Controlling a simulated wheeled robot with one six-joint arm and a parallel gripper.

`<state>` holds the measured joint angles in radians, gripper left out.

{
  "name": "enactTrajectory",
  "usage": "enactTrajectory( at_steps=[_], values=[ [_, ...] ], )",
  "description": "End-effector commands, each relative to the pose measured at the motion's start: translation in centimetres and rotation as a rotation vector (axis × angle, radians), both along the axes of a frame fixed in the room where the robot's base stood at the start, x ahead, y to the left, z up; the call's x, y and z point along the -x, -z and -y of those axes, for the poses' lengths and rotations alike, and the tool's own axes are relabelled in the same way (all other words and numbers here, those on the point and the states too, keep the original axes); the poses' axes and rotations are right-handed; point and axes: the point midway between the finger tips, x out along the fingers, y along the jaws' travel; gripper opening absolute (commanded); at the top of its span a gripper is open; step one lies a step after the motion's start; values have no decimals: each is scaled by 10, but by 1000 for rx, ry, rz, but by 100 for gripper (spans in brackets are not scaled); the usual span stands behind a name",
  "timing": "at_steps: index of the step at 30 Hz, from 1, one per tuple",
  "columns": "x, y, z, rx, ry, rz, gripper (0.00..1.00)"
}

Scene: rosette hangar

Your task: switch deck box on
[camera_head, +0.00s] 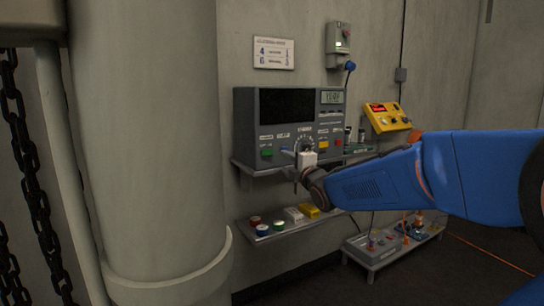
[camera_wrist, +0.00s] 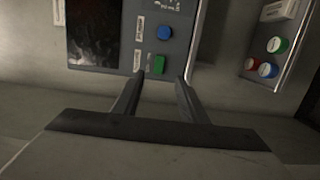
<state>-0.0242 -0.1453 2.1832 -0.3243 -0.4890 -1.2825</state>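A grey console box (camera_head: 242,125) stands on a wall shelf, with a dark screen, a small display, a dial and coloured buttons. Its labels are too small to read, so I cannot tell whether it is the deck box. Its green button (camera_head: 267,153) is at the lower left, with a blue button (camera_head: 285,150) beside it. My gripper (camera_head: 298,172) is in front of the console, hiding part of it. In the wrist view my gripper (camera_wrist: 159,77) is open and empty, the green button (camera_wrist: 159,65) just beyond and between the fingertips, apparently untouched. The blue button (camera_wrist: 164,33) is farther off.
A yellow box (camera_head: 388,117) with a red display is right of the console. A small grey wall box (camera_head: 338,38) with a green light is above. A lower shelf (camera_head: 262,238) holds coloured buttons and blocks. A thick column (camera_head: 150,140) stands at left. A low bench (camera_head: 375,262) holds small items.

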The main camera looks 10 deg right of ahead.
Motion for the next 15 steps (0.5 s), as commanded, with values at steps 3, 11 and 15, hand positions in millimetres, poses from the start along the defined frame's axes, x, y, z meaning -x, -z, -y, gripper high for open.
enactTrajectory(
  at_steps=[3,11,15],
  values=[
    [-19,1,-4,1,-1,-1,39],
    [-59,1,-11,0,-1,-1,39],
    [-80,0,-15,0,-1,0,39]
  ],
)
